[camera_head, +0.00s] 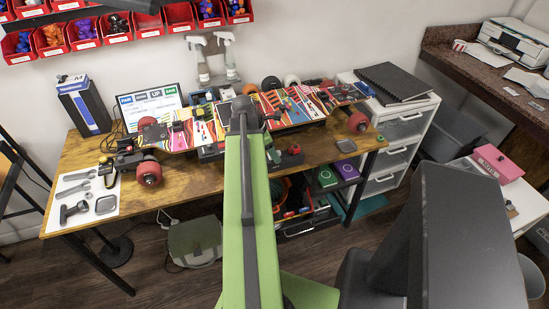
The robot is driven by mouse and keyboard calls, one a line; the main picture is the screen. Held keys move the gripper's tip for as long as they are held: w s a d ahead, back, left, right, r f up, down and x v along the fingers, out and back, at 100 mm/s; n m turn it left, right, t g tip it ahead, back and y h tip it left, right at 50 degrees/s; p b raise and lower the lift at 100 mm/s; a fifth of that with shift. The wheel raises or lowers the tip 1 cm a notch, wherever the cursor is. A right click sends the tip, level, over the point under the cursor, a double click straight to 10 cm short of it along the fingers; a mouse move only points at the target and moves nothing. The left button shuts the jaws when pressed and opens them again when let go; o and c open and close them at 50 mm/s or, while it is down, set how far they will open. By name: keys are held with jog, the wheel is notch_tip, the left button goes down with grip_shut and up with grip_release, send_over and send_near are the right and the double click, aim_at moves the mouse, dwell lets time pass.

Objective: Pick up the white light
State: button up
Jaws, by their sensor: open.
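My green arm reaches up the middle of the view. My gripper (244,104) is the dark end of it, over the skateboard on the workbench. It is open, though its fingers are small and hard to make out, and I see nothing held in it. A small round white thing (292,80) stands at the back of the bench, right of a dark wheel. It may be the white light, but it is too small to be sure. It is behind and to the right of my gripper, apart from it. My arm hides part of the bench.
A colourful long skateboard (205,133) with red wheels lies across the wooden workbench (200,181). Tools lie on a white sheet (79,200) at the left. Spray bottles (199,62) stand behind. A white drawer unit (406,122) adjoins the right end. Red bins (83,34) hang above.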

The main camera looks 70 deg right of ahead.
grip_shut()
jog(key=shift+r, duration=0.15)
